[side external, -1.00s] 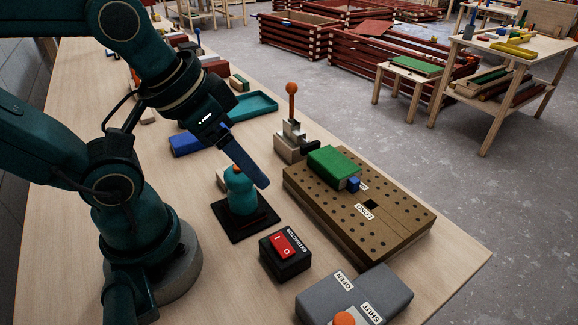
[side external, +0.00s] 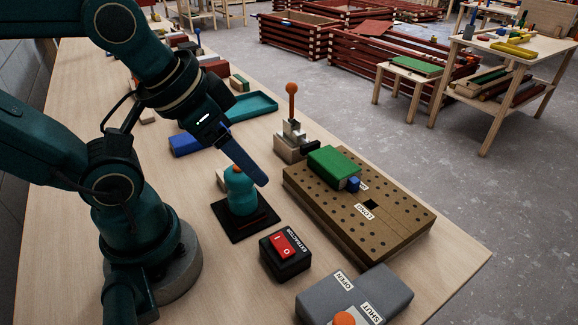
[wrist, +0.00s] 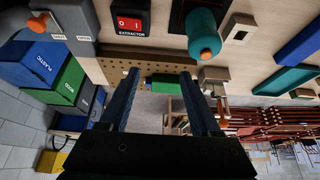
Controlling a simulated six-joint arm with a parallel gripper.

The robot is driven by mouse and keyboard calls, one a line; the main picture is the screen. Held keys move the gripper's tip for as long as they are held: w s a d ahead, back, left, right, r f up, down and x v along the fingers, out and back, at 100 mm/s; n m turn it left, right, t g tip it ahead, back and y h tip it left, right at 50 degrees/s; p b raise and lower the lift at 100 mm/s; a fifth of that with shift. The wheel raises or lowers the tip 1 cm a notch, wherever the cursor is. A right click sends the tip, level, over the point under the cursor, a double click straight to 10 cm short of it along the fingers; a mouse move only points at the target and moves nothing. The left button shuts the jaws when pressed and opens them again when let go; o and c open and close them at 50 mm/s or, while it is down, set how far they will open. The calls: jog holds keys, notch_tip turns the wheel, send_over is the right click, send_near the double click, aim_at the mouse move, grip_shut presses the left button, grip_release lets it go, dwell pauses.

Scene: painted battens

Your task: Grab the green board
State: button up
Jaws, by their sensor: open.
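The green board (side external: 328,162) is a short, thick green piece lying on the brown perforated bench plate (side external: 400,236). It also shows in the wrist view (wrist: 163,86), between my fingertips in the picture. My gripper (side external: 262,181) hangs above the bench, to the left of the green board and apart from it. In the wrist view my gripper (wrist: 158,76) has its two long fingers spread with nothing between them. In the side view only one blue finger shows clearly.
A small blue peg (side external: 353,184) touches the green board's near end. A clamp stand with an orange-knobbed lever (side external: 291,90) rises behind it. A teal bottle-shaped device (side external: 240,192), the red extractor switch (side external: 285,243) and a grey open/shut box (side external: 375,290) stand nearby.

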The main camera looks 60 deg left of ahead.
jog(key=o, duration=0.6)
